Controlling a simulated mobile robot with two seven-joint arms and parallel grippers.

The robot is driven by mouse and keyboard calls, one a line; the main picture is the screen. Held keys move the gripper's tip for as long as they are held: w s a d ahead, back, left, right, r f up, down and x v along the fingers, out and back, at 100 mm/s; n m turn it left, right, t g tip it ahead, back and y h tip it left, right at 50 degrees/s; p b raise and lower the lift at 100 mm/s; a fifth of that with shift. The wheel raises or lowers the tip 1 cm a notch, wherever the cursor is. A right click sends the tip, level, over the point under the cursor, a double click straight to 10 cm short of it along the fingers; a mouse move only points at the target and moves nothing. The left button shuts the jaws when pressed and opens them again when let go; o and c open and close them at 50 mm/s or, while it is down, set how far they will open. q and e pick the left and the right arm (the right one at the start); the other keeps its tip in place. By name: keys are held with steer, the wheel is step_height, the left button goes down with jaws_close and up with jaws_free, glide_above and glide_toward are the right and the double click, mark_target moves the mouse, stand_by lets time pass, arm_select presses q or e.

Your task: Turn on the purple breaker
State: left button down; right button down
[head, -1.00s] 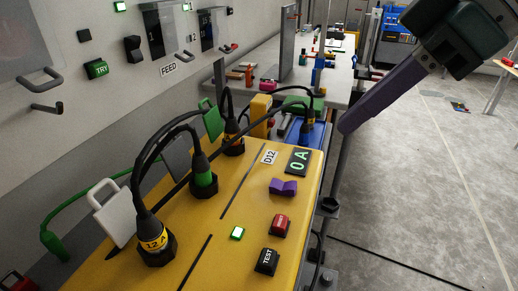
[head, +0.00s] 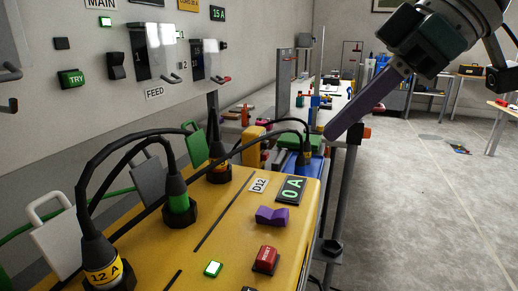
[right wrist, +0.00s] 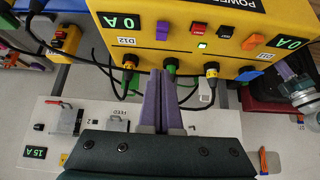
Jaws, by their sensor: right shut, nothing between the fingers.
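The purple breaker (head: 272,216) is a rocker switch on top of the yellow power box (head: 228,240), just in front of a display (head: 290,190) that reads 0 A. It also shows in the right wrist view (right wrist: 162,31). My right gripper (head: 328,136) has purple fingers held together, with nothing between them. In the head view its tips show above and right of the breaker, apart from it. In the right wrist view the shut fingers (right wrist: 166,72) point toward the box's plug row, with the breaker beyond their tips.
A red button (head: 265,259) and a lit green lamp (head: 213,269) sit near the breaker. Plugs with black cables (head: 178,196) stand along the box's left side. A wall panel with a green TRY button (head: 71,78) is behind. Open floor (head: 420,210) lies right.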

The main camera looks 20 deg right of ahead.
glide_above(284, 213)
steer(key=f, duration=0.4)
steer(key=d+f+b, duration=0.1)
steer(key=f, duration=0.2)
steer(key=shift+s, duration=0.3)
step_height(284, 213, down, 3)
steer(key=shift+f, duration=0.7)
steer(key=shift+s+d+f+y+b, duration=0.15)
steer(key=shift+f+y+b, duration=0.15)
steer(key=shift+f+b, duration=0.5)
steer(key=shift+r, duration=0.4)
steer(key=shift+r+p, duration=0.15)
steer(key=shift+p, duration=0.15)
